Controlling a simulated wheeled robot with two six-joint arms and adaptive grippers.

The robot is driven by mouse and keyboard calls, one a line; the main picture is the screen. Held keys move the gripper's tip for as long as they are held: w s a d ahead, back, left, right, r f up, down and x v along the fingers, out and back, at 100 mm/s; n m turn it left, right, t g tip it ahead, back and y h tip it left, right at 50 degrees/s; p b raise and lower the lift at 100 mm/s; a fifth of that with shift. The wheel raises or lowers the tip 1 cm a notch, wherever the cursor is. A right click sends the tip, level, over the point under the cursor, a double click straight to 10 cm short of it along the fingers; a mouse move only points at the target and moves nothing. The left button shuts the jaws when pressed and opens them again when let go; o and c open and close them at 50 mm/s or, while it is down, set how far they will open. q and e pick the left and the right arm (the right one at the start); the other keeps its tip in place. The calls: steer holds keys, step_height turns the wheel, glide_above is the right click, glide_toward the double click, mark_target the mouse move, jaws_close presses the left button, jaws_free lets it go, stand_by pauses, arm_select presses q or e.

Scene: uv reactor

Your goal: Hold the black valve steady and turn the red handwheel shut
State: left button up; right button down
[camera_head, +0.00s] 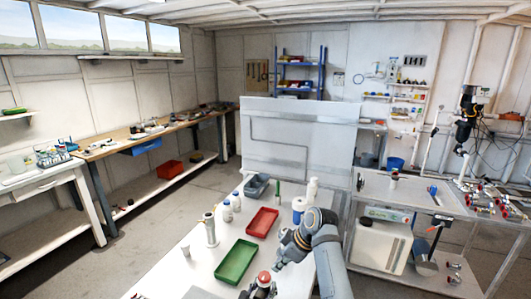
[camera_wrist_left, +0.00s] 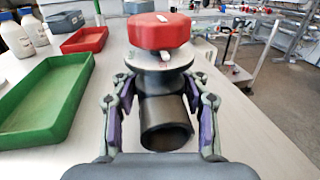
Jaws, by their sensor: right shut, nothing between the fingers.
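The black valve (camera_wrist_left: 165,125) stands upright on the white table in the left wrist view, with its open pipe end facing the camera. The red handwheel (camera_wrist_left: 158,31) sits on top of it, above a grey flange. In the head view the red handwheel (camera_head: 264,277) shows at the bottom edge. My left gripper (camera_wrist_left: 160,88) has one finger on each side of the valve body, below the flange, with its pads close against it. My right gripper (camera_head: 279,263) is shut and empty, just above and right of the handwheel, apart from it. Its fingertips are small and partly hidden.
A green tray (camera_head: 219,272) lies left of the valve and a red tray (camera_head: 249,228) lies behind it. White bottles (camera_head: 227,212), a grey bin (camera_head: 256,188) and a blue-and-white container (camera_head: 299,208) stand farther back. A clear panel (camera_head: 300,145) rises beyond the table.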

arm_select(q)
steer(key=o, duration=0.4)
